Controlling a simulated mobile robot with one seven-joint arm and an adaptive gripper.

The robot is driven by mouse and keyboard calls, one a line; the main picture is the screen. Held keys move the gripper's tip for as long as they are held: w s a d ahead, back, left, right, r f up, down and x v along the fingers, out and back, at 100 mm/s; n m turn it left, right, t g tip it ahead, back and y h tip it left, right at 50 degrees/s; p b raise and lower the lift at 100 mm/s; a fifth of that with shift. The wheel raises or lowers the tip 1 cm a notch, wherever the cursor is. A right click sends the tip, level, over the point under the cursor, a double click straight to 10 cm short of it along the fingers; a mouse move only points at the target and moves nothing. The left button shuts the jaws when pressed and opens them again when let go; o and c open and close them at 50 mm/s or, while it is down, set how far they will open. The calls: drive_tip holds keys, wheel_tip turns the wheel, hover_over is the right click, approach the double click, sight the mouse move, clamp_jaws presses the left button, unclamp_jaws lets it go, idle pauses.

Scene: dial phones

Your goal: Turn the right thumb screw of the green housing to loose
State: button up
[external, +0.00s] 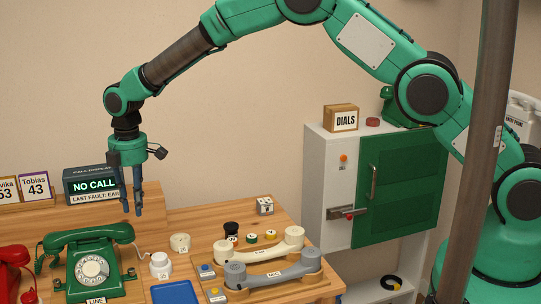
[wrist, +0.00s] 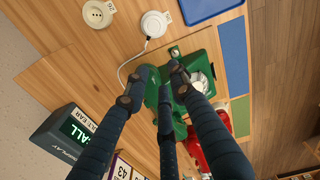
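The green dial phone (external: 92,262), which looks like the green housing, stands on the wooden desk at the left of the external view. Its handset (external: 85,235) lies across the top and its white dial (external: 91,268) faces forward. The phone also shows in the wrist view (wrist: 205,50), partly hidden behind my fingers.
A red phone (external: 12,272) stands left of the green one. The call display (external: 92,185) is behind it. A white round piece (external: 160,264), a cream socket (external: 180,242) and a blue tray (external: 175,292) lie to the right. Cream (external: 262,246) and grey handsets (external: 272,270) lie further right.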

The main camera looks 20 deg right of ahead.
drive_tip(key=w+d+r+n, duration=0.2)
drive_tip(key=d+r+n, duration=0.2)
drive_tip(key=n, duration=0.6)
drive_tip(key=shift+n+b, duration=0.3)
drive_tip(key=shift+b, duration=0.1)
drive_tip(key=shift+d+r, duration=0.1)
idle(0.4)
drive_tip(key=n+p, duration=0.3)
drive_tip(key=n, duration=0.1)
hover_over(137, 265)
wheel_tip(137, 265, down, 8)
drive_tip(key=shift+f, duration=0.25)
wheel_tip(137, 265, down, 14)
drive_tip(key=shift+r+b, duration=0.2)
drive_tip(key=shift+b, duration=0.15)
drive_tip(key=shift+c, duration=0.3)
